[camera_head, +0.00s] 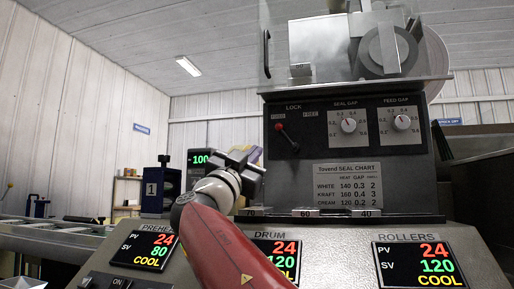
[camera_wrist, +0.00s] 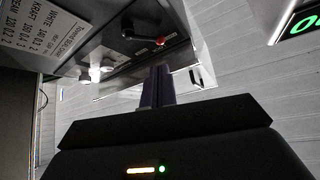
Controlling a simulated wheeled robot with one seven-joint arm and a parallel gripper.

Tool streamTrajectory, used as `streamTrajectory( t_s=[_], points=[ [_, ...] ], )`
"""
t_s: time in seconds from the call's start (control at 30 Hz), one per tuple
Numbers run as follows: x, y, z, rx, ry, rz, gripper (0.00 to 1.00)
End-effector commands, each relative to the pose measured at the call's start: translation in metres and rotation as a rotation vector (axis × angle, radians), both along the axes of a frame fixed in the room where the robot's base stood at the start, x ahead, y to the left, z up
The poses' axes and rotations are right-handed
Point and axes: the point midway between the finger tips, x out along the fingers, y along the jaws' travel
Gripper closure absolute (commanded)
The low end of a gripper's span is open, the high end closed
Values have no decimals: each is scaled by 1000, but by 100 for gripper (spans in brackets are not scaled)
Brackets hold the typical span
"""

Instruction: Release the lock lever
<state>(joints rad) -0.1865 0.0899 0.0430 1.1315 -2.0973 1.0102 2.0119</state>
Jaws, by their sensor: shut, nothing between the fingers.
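The lock lever (camera_head: 287,138) is a short black arm with a red knob, on the dark panel under the word LOCK. In the head view it tilts to the upper left, its knob near the left of two small labels. The red knob also shows in the wrist view (camera_wrist: 160,41), beyond my fingertips. My gripper (camera_head: 250,153) is in front of and to the left of the panel, lower than the lever and apart from it. In the wrist view my gripper's fingers (camera_wrist: 158,86) are shut together with nothing between them.
SEAL GAP (camera_head: 348,125) and FEED GAP (camera_head: 402,122) dials sit right of the lever, above a white seal chart (camera_head: 347,182). A clear guard (camera_head: 298,50) and rollers stand above the panel. Lit displays (camera_head: 427,265) line the sloped console below.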

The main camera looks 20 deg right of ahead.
Motion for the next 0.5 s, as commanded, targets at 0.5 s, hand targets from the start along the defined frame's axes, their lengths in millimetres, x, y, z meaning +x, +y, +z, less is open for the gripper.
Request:
streamTrajectory(
  t_s=[0.5],
  points=[
    [53, -65, 64, 0, 3, -2, 100]
  ],
)
